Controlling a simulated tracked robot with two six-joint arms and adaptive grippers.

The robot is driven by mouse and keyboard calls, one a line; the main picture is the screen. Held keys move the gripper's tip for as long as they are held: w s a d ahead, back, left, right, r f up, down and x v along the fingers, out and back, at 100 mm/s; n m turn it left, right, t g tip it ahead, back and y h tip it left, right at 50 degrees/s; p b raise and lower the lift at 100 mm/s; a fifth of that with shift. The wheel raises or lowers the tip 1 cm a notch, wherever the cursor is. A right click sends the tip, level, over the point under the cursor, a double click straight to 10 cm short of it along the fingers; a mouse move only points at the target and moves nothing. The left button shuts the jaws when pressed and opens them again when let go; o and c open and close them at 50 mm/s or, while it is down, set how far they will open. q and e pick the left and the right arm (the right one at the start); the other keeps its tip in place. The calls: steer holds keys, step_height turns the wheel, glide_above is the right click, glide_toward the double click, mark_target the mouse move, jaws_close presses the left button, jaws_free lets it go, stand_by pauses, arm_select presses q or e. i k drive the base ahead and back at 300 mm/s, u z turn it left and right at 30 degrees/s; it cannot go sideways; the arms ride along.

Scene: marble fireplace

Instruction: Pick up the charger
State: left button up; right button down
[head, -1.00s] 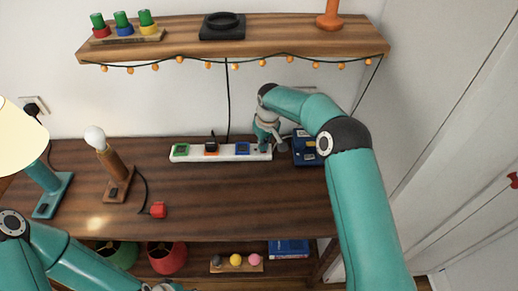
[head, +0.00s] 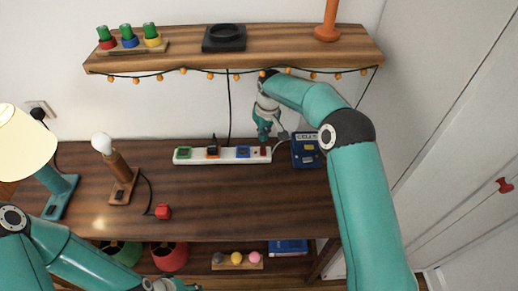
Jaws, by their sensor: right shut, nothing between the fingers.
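A blue box with a printed label (head: 306,151), which may be the charger, stands on the wooden table just right of the white power strip (head: 203,157). A thin pale cable (head: 281,143) curves from the box toward the strip's right end. My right gripper (head: 264,139) is shut and empty, pointing down just above that end, left of the blue box. A small red part (head: 263,151) shows on the strip below the fingertips. My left gripper (head: 172,286) is at the bottom edge, partly cut off; its fingers are unclear.
The strip holds green, orange and blue-marked plugs or sockets. A shelf (head: 280,45) with string lights overhangs. The table's middle front is clear.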

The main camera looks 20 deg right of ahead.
mark_target(212, 147)
steer(key=k, duration=1)
